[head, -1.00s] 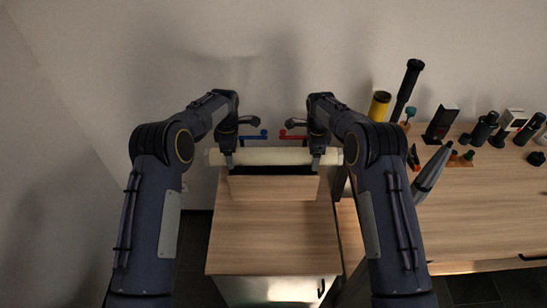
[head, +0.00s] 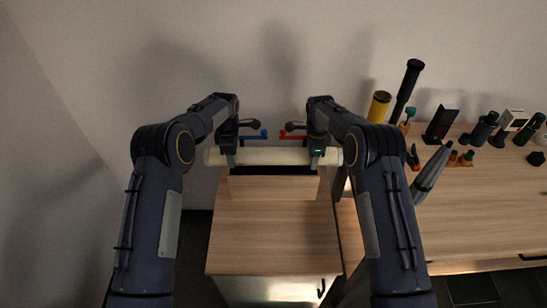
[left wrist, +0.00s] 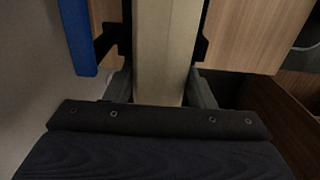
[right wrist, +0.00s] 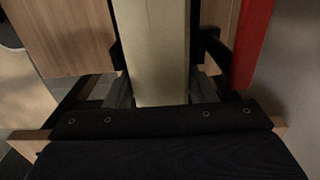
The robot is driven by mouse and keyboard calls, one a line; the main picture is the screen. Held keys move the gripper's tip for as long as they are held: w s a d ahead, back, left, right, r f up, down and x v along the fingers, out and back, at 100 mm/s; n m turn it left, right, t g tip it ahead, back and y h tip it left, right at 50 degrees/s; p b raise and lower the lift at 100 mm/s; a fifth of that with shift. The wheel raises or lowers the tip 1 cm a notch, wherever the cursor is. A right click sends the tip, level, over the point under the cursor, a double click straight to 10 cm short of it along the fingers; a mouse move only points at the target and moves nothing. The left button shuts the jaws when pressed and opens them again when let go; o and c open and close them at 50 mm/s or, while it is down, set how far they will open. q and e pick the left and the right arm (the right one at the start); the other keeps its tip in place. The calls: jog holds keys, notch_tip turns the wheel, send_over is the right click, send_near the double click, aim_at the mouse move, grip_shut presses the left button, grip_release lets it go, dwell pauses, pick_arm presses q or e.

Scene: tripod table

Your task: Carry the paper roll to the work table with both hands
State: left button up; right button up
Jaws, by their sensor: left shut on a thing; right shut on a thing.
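The paper roll (head: 272,156) is a long pale cylinder lying level from left to right over a small wooden-fronted stand (head: 272,188) on a wooden-topped cabinet. My left gripper (head: 230,160) is shut on the roll near its left end. My right gripper (head: 317,160) is shut on it near its right end. In the left wrist view the roll (left wrist: 166,50) lies between the two fingers, and in the right wrist view the roll (right wrist: 152,50) does too. I cannot tell whether the roll touches its dark supports. The work table (head: 470,215) is the long wooden-topped one at right.
A blue handle (head: 254,135) and a red handle (head: 291,136) stand behind the roll, close to the wall. Several tools, a yellow cylinder (head: 379,106) and a dark tube (head: 406,90) stand along the work table's back.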

pick_arm(q)
jog(key=shift+w+r, duration=0.1)
jog(key=shift+r, duration=0.05)
grip_shut()
pick_arm(e)
jog(key=shift+w+r, duration=0.1)
jog(key=shift+r, duration=0.05)
grip_shut()
